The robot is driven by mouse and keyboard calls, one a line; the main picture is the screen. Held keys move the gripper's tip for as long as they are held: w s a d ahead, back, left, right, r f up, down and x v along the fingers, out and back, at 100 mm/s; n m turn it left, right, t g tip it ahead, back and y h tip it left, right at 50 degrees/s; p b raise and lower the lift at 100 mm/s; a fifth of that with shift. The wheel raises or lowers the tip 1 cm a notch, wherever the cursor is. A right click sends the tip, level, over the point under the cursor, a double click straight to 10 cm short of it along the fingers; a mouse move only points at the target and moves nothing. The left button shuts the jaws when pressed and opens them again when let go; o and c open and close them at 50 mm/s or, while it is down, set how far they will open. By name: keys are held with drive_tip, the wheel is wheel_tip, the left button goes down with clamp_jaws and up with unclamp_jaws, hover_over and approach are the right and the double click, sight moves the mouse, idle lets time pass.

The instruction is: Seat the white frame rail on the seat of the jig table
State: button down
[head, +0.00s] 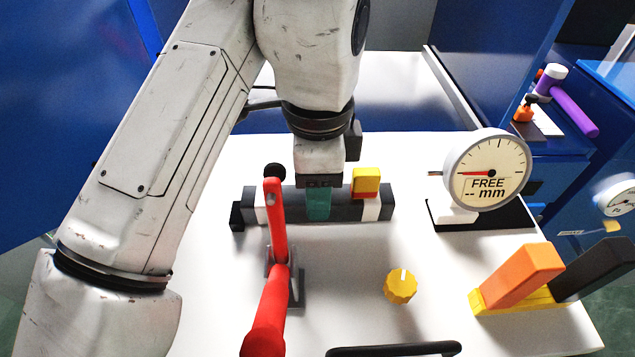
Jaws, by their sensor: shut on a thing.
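My gripper (318,190) points down over the middle of the jig table (340,285). A long, mostly dark grey bar-like assembly with white sections lies across the table under it. The white frame rail (372,209) seems to show only as short white parts near both ends of this assembly. A teal piece (318,205) sits right at my fingertips. My gripper is shut, apparently on the rail, but the grip itself is hidden. The dark seat parts (345,206) run along the rail. Whether the rail touches the seat cannot be told.
A red toggle clamp (277,225) stands upright in front of the bar. A yellow and red block (366,182) is at its right. A dial gauge reading FREE (487,170), a yellow knob (400,286) and orange block (522,272) stand farther right.

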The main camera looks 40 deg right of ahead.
drive_tip(key=shift+f+b, duration=0.6)
drive_tip(key=shift+f, duration=0.35)
idle(0.6)
drive_tip(key=c, duration=0.5)
unclamp_jaws()
wheel_tip(320, 180, up, 11)
drive_tip(key=p, duration=1)
drive_tip(key=shift+f, duration=0.15)
